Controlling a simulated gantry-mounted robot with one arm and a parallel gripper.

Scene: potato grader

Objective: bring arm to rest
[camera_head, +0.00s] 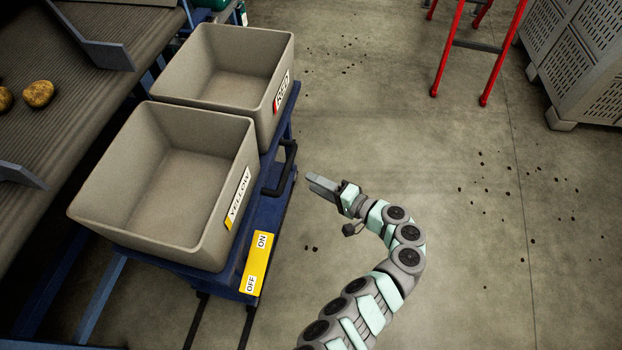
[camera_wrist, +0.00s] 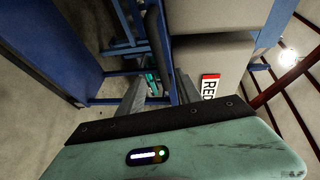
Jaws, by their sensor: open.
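My gripper (camera_head: 318,184) is at the end of my curved arm, over the open floor just right of the blue cart. It points left toward the cart's side, near a dark handle (camera_head: 283,168). In the wrist view, my gripper (camera_wrist: 158,88) shows its two fingers apart, with nothing between them but the background of blue frame. The bin labelled RED (camera_wrist: 232,55) lies ahead and to the right in the wrist view. My gripper appears clear of the cart in the head view, though the exact gap is hard to tell.
Two empty grey bins, YELLOW (camera_head: 122,215) and RED (camera_head: 225,35), stand on the blue cart (camera_head: 230,278) beside a conveyor (camera_head: 60,125) with two potatoes (camera_head: 39,93). A yellow ON/OFF plate (camera_head: 257,262) is on the cart. Red legs (camera_head: 447,55) and a slatted crate (camera_head: 585,70) stand upper right.

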